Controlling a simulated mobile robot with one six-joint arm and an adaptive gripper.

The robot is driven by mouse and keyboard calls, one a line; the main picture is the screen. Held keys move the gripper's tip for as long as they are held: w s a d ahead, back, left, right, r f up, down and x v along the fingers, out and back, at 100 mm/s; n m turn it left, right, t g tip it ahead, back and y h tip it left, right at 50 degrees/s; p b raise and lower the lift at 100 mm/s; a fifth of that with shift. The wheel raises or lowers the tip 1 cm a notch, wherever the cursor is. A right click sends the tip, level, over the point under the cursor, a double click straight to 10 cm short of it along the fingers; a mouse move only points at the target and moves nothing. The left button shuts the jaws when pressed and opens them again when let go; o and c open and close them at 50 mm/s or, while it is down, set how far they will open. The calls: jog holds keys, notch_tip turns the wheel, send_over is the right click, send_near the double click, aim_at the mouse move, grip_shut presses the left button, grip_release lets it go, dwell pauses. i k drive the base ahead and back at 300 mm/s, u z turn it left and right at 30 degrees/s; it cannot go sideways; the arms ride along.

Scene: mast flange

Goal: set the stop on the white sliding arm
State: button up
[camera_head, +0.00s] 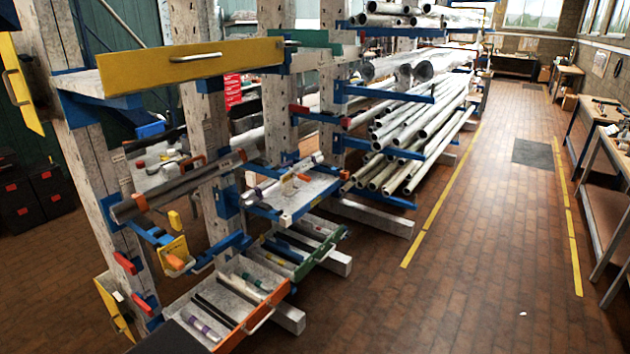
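I cannot pick out the white sliding arm for certain. Red-tipped blue pieces (125,263) sit low on the near mast. Which of these is the stop, I cannot tell. My gripper does not show.
Pale masts (80,150) carry a yellow-fronted drawer (190,62), a blue-edged shelf (300,195) and pipes (415,130). Low open drawers, orange-fronted (258,318) and green-fronted (325,245), jut out near the floor.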

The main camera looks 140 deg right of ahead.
aim_at(303, 177)
jog(key=z, duration=0.5)
jog(key=k, duration=0.15)
jog(key=z, duration=2.8)
jog(key=k, duration=0.2)
jog(key=z, duration=1.4)
jog(key=i, duration=0.15)
jog(key=z, duration=0.2)
